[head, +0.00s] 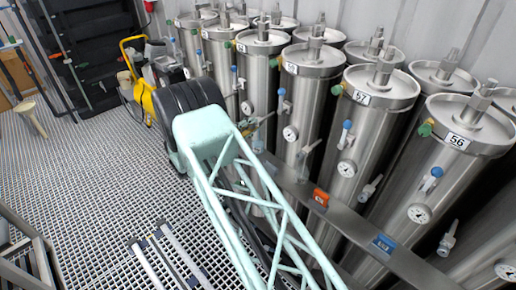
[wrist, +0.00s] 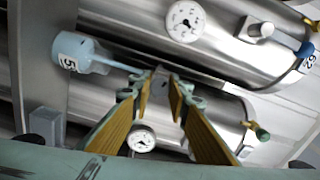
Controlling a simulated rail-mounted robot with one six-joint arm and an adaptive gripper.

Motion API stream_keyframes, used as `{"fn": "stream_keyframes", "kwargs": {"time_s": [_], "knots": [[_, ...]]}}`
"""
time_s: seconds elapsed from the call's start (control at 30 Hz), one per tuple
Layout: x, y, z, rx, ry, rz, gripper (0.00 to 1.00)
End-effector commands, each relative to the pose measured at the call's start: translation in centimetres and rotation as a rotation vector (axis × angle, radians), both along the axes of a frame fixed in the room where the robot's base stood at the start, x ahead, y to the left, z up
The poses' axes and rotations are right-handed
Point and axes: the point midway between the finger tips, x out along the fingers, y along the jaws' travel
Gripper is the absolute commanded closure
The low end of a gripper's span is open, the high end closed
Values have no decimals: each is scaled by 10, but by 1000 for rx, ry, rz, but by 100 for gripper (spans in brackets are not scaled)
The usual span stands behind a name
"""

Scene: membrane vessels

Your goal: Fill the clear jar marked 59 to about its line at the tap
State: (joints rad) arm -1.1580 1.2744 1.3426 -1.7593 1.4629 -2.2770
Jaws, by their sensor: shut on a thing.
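In the wrist view a pale blue, see-through jar (wrist: 88,58) shows at the left, with a white label whose first digit reads 5; the second is unclear. A thin stem runs from the jar to my gripper (wrist: 163,79). The gripper's two yellow-padded fingers are shut on this stem. I cannot tell the jar's line or any liquid in it. A steel tap (wrist: 257,29) sticks out of a vessel at the upper right, apart from the jar. In the head view my arm hides most of the gripper, and I cannot make out the jar.
Steel vessels (head: 373,115) with gauges and blue-handled valves stand in rows on the right. A grey rail (head: 345,222) with an orange box (head: 321,197) and a blue box (head: 384,243) runs before them. A yellow-framed machine (head: 145,93) stands behind. The grating floor (head: 85,170) is mostly clear at left.

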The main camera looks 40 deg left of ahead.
Motion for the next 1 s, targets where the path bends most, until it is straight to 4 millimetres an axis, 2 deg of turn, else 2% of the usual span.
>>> {"fn": "stream_keyframes", "kwargs": {"time_s": [0.23,0.77,1.0], "knots": [[0,0,-1,126,-25,0,93],[0,0,0,165,-33,0,93],[0,0,-1,274,-54,0,93]]}}
